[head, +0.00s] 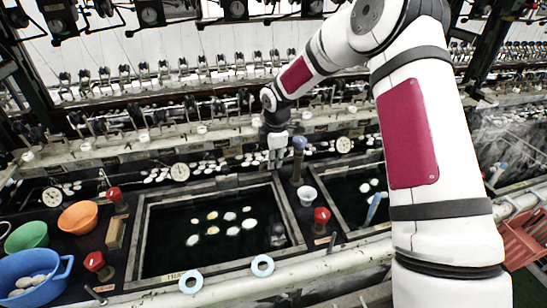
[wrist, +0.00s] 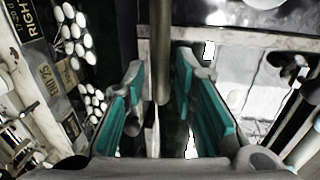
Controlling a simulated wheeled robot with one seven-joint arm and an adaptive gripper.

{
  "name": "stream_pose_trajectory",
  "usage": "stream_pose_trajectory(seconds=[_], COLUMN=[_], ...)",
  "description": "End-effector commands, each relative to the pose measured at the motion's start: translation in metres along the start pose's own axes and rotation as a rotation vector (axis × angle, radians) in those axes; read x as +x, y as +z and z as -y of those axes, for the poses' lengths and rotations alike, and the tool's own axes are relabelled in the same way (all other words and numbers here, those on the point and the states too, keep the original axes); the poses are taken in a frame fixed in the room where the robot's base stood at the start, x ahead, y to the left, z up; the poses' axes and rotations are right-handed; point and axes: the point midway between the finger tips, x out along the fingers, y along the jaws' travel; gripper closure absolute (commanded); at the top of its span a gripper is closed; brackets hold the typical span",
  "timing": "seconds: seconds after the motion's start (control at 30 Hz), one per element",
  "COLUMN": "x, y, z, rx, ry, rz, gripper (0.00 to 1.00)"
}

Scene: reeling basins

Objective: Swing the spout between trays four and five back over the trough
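My gripper (head: 277,158) hangs over the back edge of the middle dark basin tray (head: 139,235) in the head view. In the wrist view its two teal-padded fingers (wrist: 160,105) stand apart. A grey metal pipe (wrist: 163,45), probably the spout, comes down into the gap between them; I cannot tell whether it touches either pad. In the head view an upright post with a blue-grey top (head: 299,144) stands just right of my gripper, between the middle tray and the right tray (head: 334,229). Tray numbers are not readable, and the trough is not clearly distinguishable.
White cocoons (head: 233,231) float in the middle tray. Blue (head: 58,267), green (head: 28,236) and orange (head: 78,217) bowls sit at left. Reeling machinery (head: 180,72) lines the back.

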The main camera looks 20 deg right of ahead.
Motion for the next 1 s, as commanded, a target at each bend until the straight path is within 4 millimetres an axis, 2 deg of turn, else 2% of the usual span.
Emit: stream_pose_trajectory(seconds=[0.03, 0.07, 0.1, 0.57, 1.0], x=[0.0, 0.0, 0.0, 0.002, 0.01], y=[0.0, 0.0, 0.0, 0.0, 0.004], z=[0.0, 0.0, 0.0, -0.006, -0.036], rx=[0.0, 0.0, 0.0, 0.053, 0.387], ry=[0.0, 0.0, 0.0, 0.0, 0.003], rz=[0.0, 0.0, 0.0, 0.011, 0.077], gripper=[0.92, 0.99, 1.0, 1.0, 1.0])
